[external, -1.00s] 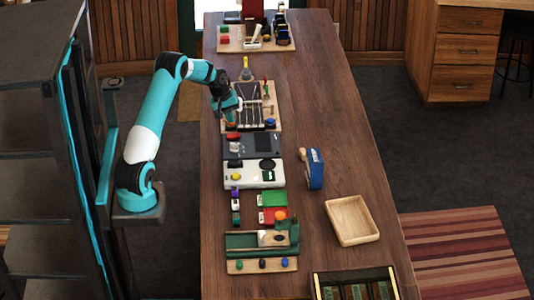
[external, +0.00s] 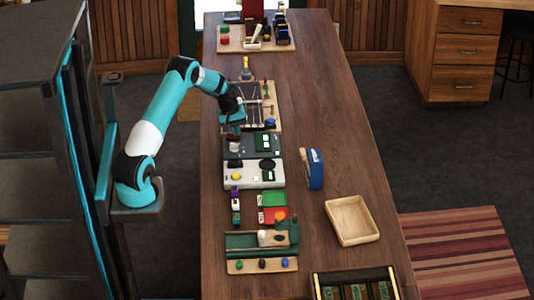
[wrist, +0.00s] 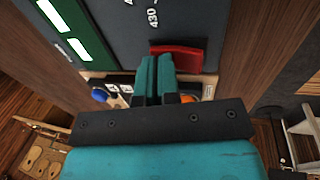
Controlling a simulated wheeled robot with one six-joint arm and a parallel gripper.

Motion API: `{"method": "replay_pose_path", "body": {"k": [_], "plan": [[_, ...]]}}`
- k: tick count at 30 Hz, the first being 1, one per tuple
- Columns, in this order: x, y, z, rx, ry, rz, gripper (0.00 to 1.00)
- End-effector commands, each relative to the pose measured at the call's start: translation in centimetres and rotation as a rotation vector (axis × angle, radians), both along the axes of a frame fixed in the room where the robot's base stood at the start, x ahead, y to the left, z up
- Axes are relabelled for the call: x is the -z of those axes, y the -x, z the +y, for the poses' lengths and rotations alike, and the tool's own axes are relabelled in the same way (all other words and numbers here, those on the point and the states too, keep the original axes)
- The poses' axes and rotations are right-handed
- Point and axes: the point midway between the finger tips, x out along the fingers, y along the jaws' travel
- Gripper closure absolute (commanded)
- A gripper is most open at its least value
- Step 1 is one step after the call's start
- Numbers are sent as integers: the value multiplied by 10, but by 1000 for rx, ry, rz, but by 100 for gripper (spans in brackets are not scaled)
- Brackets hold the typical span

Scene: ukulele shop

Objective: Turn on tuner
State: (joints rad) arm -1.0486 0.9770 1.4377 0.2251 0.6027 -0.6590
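The tuner (external: 238,152) is a dark grey box on the long counter, with its display (external: 264,142) lit green with white marks. In the wrist view the tuner (wrist: 118,28) shows the marking 430, part of the lit display (wrist: 62,32) and a red switch (wrist: 180,56). My gripper (external: 236,132) is over the tuner's far left part. In the wrist view my gripper (wrist: 155,62) has its two teal fingers together with nothing between them, their tips at the red switch's left edge. I cannot tell whether they touch it.
A white device (external: 240,180) with a yellow button stands just nearer than the tuner. A board with strings (external: 262,90) lies just beyond. A blue tape dispenser (external: 315,168) and a wooden tray (external: 352,220) are to the right. The counter's far right side is clear.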

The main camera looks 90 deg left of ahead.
Motion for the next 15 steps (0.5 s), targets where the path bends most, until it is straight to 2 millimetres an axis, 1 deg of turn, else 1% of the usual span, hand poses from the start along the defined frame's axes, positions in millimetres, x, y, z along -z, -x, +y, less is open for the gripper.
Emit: {"method": "replay_pose_path", "body": {"k": [1, 8, 15], "plan": [[3, 1, -1, -1, 5, 1, 100], [3, 3, -1, -2, 7, 1, 100], [1, 15, -2, -3, 8, 3, 100]]}}
